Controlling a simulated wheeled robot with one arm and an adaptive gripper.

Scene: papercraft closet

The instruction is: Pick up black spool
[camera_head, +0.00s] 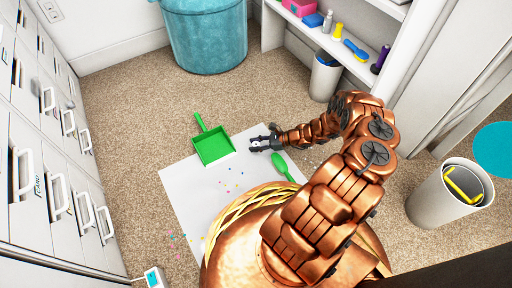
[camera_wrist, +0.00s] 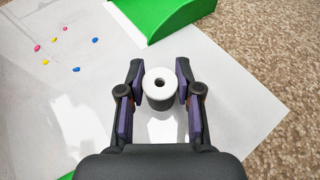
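A small upright spool (camera_wrist: 159,88) with a white ring top, a dark centre hole and a greyish side shows in the wrist view. It stands between the two fingertips of my gripper (camera_wrist: 159,84). The fingers are open on either side of it, with a narrow gap showing at each side. In the head view my gripper (camera_head: 262,143) is low over the white sheet (camera_head: 190,190), right of the green dustpan (camera_head: 213,146). The spool is too small to make out clearly there. Whether it rests on the sheet is hard to tell.
Several coloured bits (camera_wrist: 54,48) lie on the sheet. A green brush (camera_head: 283,166) lies close to my gripper. A teal bin (camera_head: 205,35) stands at the back, white drawers (camera_head: 55,130) line the left, and a shelf (camera_head: 335,48) holds small items.

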